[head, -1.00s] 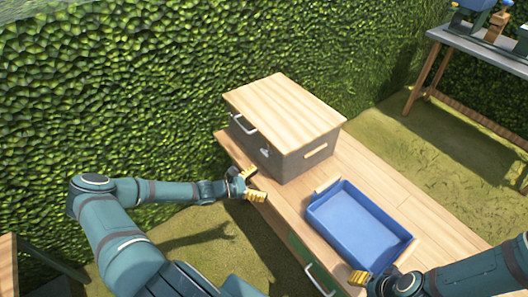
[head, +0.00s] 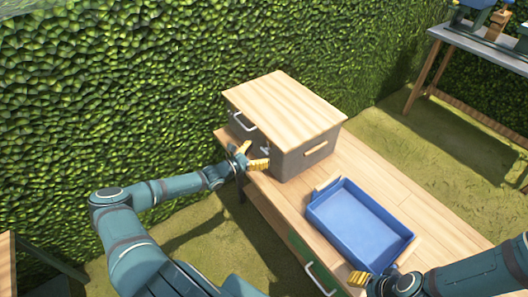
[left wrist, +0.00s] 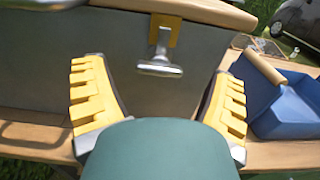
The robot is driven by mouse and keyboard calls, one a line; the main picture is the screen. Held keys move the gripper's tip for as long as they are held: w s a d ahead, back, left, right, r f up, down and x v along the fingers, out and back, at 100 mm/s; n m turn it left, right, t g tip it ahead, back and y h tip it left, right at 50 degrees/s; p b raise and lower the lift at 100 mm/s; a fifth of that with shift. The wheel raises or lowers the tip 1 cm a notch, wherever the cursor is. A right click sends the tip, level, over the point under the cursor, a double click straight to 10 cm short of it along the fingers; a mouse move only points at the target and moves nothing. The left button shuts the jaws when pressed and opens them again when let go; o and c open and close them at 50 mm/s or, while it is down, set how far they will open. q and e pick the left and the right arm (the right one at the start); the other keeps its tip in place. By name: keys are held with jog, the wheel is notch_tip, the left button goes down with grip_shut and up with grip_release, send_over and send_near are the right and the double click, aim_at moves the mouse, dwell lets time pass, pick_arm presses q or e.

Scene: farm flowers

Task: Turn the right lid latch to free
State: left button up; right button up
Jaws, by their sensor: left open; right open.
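A grey box with a pale wooden lid (head: 285,105) stands on the wooden bench. On its front, in the left wrist view, a metal T-shaped latch (left wrist: 160,58) hangs on a yellow plate below the lid's edge. In the head view only a small part of this latch (head: 265,149) shows beside my fingers. My left gripper (head: 256,156) is open in front of the box; in the left wrist view its yellow fingers (left wrist: 160,100) stand either side of the latch, apart from it. My right gripper (head: 362,283) is at the bottom right, partly out of view.
A blue tray (head: 318,207) lies on the bench (head: 385,180) right of the box. A metal handle (head: 243,122) is on the box front, left of the latch. A hedge (head: 120,80) stands behind. A grey table (head: 485,48) is at the far right.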

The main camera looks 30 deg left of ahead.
aim_at(266, 150)
pick_arm(q)
jog(key=shift+x, duration=1.3)
jog(key=shift+c, duration=0.4)
jog(key=c, duration=1.1)
